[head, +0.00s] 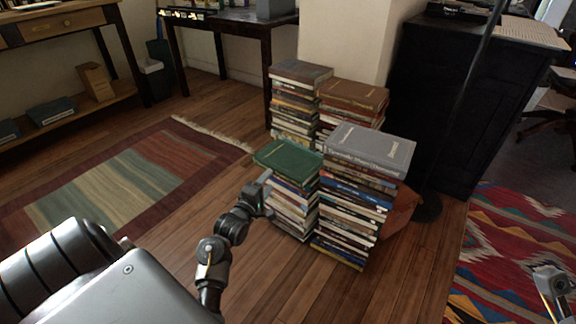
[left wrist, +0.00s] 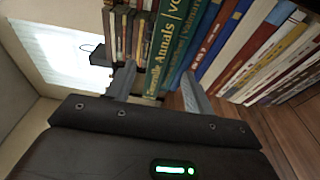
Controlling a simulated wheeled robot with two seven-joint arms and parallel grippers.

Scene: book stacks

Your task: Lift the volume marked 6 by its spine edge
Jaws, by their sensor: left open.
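A green book (head: 289,157) lies on top of the front left stack. In the left wrist view its green spine (left wrist: 176,38) shows gold lettering that reads roughly "Annals | VO" before the picture's edge cuts it off, so I cannot see a 6. My left gripper (head: 268,180) is at the near side of this stack, close to the green book. It is open in the left wrist view (left wrist: 158,78), with one finger on either side of the green spine; I cannot tell whether they touch it. A grey part at the right edge may be my right gripper (head: 552,285); its jaws are unclear.
A taller stack topped by a grey book (head: 370,148) stands right beside the green one. Two more stacks, topped by a brown book (head: 353,94) and a dark book (head: 301,72), stand behind. A black cabinet (head: 455,105) is at right. Wooden floor lies clear in front.

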